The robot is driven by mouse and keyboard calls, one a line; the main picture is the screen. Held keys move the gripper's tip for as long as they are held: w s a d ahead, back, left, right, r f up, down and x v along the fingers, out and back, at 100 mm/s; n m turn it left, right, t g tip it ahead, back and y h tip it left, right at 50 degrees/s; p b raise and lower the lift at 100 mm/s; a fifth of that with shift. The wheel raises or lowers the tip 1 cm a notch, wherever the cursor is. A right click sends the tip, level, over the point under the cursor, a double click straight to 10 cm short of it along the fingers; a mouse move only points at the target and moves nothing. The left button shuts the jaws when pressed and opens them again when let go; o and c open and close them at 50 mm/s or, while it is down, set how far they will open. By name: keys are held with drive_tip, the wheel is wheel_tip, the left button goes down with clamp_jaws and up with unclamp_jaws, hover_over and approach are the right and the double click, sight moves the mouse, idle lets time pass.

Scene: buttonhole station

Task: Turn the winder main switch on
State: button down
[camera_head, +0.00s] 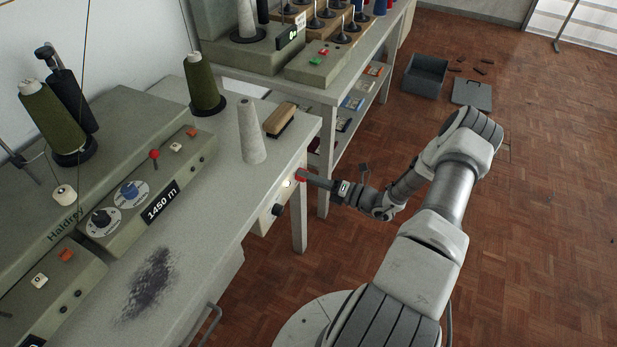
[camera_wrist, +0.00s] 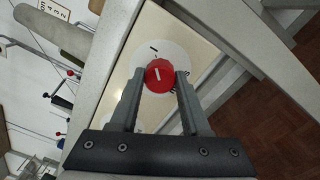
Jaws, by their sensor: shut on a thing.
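In the head view the red knob (camera_head: 300,175) sits on a cream switch box (camera_head: 272,208) under the table's right edge. My gripper (camera_head: 312,178) reaches it from the right. In the wrist view my gripper's two fingers (camera_wrist: 160,88) stand on either side of the knob and are shut on it. The white mark on the knob is tilted slightly from the picture's vertical. A small lit white lamp (camera_head: 287,183) shows beside the knob.
A black knob (camera_head: 278,210) sits on the same box, nearer the camera. A pale cone (camera_head: 251,132) and a wooden brush (camera_head: 281,120) stand on the grey table (camera_head: 215,190) above. A table leg (camera_head: 299,232) is close below. The parquet floor at right is largely free.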

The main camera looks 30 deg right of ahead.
drive_tip(key=shift+c, duration=1.8)
unclamp_jaws()
drive_tip(key=p+v, duration=0.1)
drive_tip(key=v, duration=1.6)
drive_tip(key=shift+s, duration=0.2)
drive_tip(key=shift+d+r, duration=0.1)
drive_tip(key=shift+d, duration=0.05)
